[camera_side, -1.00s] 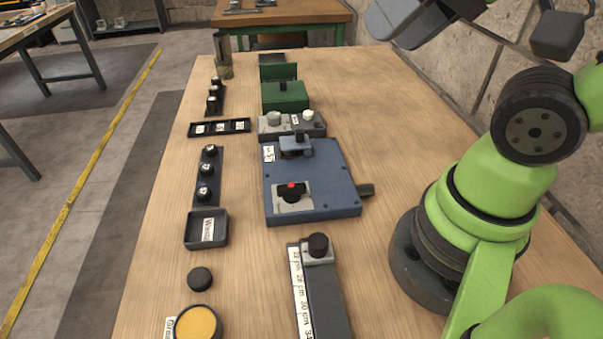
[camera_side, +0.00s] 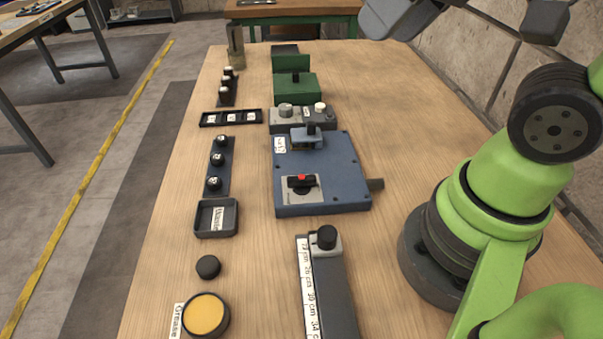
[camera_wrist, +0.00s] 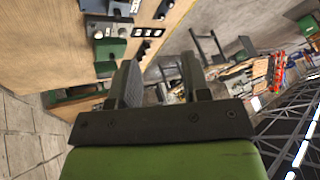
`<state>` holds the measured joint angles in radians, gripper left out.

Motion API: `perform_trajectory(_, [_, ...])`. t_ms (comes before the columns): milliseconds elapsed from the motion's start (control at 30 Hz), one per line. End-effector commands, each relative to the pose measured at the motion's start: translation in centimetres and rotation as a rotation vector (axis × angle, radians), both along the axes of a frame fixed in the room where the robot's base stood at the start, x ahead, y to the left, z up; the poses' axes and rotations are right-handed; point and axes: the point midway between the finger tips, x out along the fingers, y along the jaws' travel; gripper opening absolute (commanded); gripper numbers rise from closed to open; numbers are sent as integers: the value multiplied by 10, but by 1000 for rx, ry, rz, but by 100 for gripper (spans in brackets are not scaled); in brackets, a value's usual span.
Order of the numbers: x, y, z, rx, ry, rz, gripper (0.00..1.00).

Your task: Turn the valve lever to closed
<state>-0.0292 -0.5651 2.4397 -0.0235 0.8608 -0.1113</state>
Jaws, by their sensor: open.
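A blue box (camera_side: 345,158) sits mid-bench in the side view. On its top a black lever with a red centre (camera_side: 301,182) lies roughly crosswise on a pale plate (camera_side: 319,193); it looks like the valve lever. I cannot read any markings there. A smaller grey-blue clamp-like part (camera_side: 307,137) is at the box's far edge, and a dark stub (camera_side: 376,184) sticks out on the right. My gripper (camera_wrist: 160,72) is open and empty in the wrist view, its fingers apart, pointing across the bench. The fingers are not clearly seen in the side view.
A ruler-marked grey rail with a black knob (camera_side: 326,237) lies in front of the box. On the left are a Waste tray (camera_side: 232,222), a black puck (camera_side: 208,267) and a Grease pot (camera_side: 206,314). Green blocks (camera_side: 296,90) and a grey knob unit (camera_side: 318,107) stand behind.

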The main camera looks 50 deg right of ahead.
Motion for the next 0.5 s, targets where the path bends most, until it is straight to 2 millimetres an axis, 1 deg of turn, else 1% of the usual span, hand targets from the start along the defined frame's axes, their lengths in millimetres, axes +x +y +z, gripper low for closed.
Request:
perform_trajectory(33, [12, 1, -8, -43, 46, 64, 44])
perform_trajectory(167, [42, 5, -33, -159, 142, 259, 44])
perform_trajectory(267, [62, 9, -58, -237, 213, 420, 44])
perform_trajectory(300, [69, 11, -69, -265, 239, 486, 44])
perform_trajectory(367, [79, 14, -88, -302, 278, 585, 44])
perform_trajectory(400, [84, 16, -100, -324, 303, 648, 44])
perform_trajectory(500, [92, 21, -128, -365, 353, 785, 44])
